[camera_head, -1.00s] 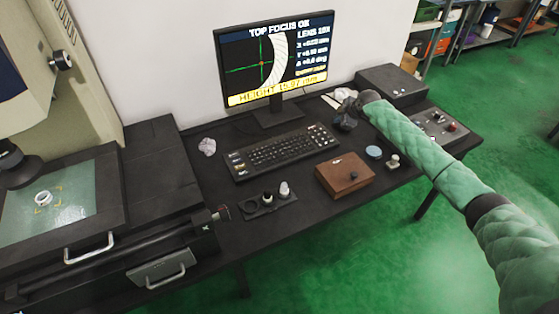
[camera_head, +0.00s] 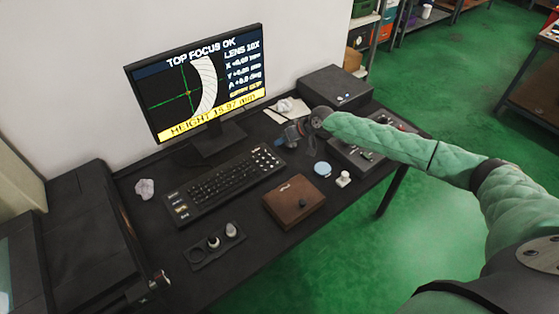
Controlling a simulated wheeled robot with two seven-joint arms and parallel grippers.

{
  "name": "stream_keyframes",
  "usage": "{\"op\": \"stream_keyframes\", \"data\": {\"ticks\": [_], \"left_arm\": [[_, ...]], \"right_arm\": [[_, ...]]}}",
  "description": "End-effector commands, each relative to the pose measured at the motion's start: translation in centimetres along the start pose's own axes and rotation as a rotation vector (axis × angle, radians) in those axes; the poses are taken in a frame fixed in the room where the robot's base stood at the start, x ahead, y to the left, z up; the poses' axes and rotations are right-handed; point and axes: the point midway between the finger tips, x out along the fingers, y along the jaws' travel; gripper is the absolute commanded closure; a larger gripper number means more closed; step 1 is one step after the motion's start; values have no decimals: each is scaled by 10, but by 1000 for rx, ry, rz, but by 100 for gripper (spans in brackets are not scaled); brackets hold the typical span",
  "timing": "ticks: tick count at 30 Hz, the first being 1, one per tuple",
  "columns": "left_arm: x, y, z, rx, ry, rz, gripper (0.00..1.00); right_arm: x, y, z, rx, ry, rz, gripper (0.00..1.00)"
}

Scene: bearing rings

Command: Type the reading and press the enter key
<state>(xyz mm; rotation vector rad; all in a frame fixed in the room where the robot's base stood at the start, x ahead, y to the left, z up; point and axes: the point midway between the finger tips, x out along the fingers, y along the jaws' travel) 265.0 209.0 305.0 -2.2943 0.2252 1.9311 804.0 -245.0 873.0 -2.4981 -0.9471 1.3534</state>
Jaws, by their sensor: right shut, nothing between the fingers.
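The monitor (camera_head: 197,85) stands at the back of the desk. Its screen reads "TOP FOCUS OK" and, in a yellow bar, "HEIGHT 15.97 mm"; the digits are small and slightly uncertain. The black keyboard (camera_head: 224,187) lies in front of it, with a number pad at its right end. I cannot read which key is enter. My right gripper (camera_head: 290,137) is shut and empty. It is to the right of the keyboard, apart from it, at the end of the green-sleeved arm. My left gripper is out of view.
A brown wooden box (camera_head: 294,202) and a black holder (camera_head: 214,247) with round pieces lie before the keyboard. A blue disc (camera_head: 322,169), a small white-topped piece (camera_head: 343,180) and a control box (camera_head: 362,157) are at right.

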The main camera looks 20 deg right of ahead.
Motion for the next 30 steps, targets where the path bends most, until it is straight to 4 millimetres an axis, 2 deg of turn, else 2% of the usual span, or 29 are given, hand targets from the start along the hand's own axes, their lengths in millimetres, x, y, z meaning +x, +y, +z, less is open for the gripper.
{"op": "stream_keyframes", "data": {"ticks": [3,9,23,30], "left_arm": [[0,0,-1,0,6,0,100],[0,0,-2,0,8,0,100],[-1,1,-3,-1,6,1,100],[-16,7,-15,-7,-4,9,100]], "right_arm": [[0,0,-2,102,9,-3,100],[0,0,-3,182,12,-3,100],[2,1,-1,187,11,-2,100],[13,8,8,187,12,-2,100]]}}
